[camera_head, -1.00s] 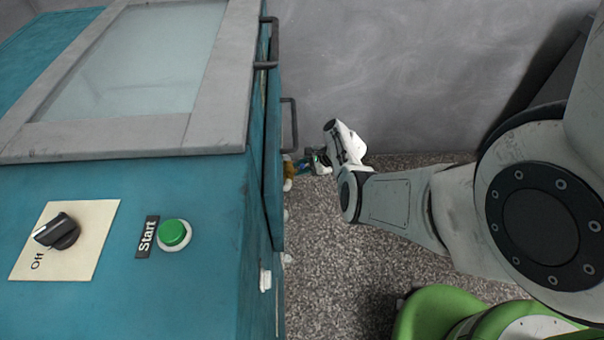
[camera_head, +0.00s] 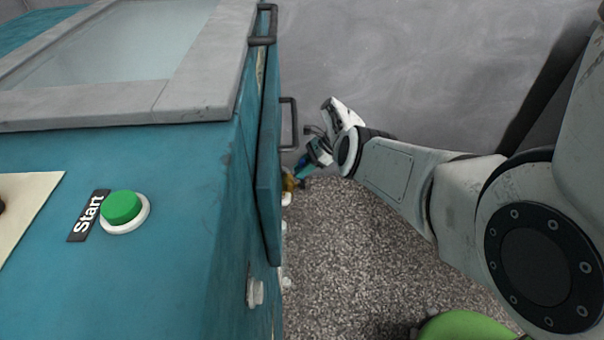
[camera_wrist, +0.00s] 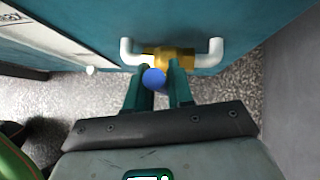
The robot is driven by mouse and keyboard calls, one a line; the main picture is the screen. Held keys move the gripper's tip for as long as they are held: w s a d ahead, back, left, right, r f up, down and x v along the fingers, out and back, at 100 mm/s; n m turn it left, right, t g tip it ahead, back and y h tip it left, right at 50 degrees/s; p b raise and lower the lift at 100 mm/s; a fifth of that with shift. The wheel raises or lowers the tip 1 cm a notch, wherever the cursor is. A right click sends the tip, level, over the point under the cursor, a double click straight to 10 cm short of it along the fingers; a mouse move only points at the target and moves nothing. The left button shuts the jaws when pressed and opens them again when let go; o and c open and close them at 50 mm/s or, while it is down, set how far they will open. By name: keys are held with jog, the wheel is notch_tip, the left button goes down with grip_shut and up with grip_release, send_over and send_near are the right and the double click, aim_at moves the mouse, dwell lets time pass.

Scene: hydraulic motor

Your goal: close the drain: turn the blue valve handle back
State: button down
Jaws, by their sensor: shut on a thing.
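The blue valve handle (camera_wrist: 154,78) shows in the wrist view between the fingertips of my gripper (camera_wrist: 160,82). My gripper is shut on the handle, one teal finger on each side of it. The brass valve body (camera_wrist: 172,57) sits just beyond, joined to white pipe elbows on both sides at the machine's teal wall. In the head view my gripper (camera_head: 306,165) is low beside the machine. There the brass valve (camera_head: 289,180) shows small at the machine's edge, and the handle is mostly hidden by the fingers.
The teal machine (camera_head: 150,200) fills the left, with a green Start button (camera_head: 122,207) on top. Dark door handles (camera_head: 288,125) stick out above the valve. A grey wall (camera_head: 420,70) stands behind. Speckled floor (camera_head: 350,260) is clear to the machine's right.

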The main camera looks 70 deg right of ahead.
jog(key=shift+f, duration=0.1)
dwell(0.3)
jog(key=c, duration=1.1)
grip_release()
jog(key=shift+d, duration=0.1)
jog(key=shift+s+d+r, duration=0.15)
jog(key=shift+s+r, duration=0.05)
jog(key=shift+r, duration=0.25)
jog(key=p+v, duration=0.3)
jog(key=v, duration=0.6)
jog(key=shift+s+d+r, duration=0.15)
jog(key=shift+s+d, duration=0.1)
jog(key=shift+s, duration=0.1)
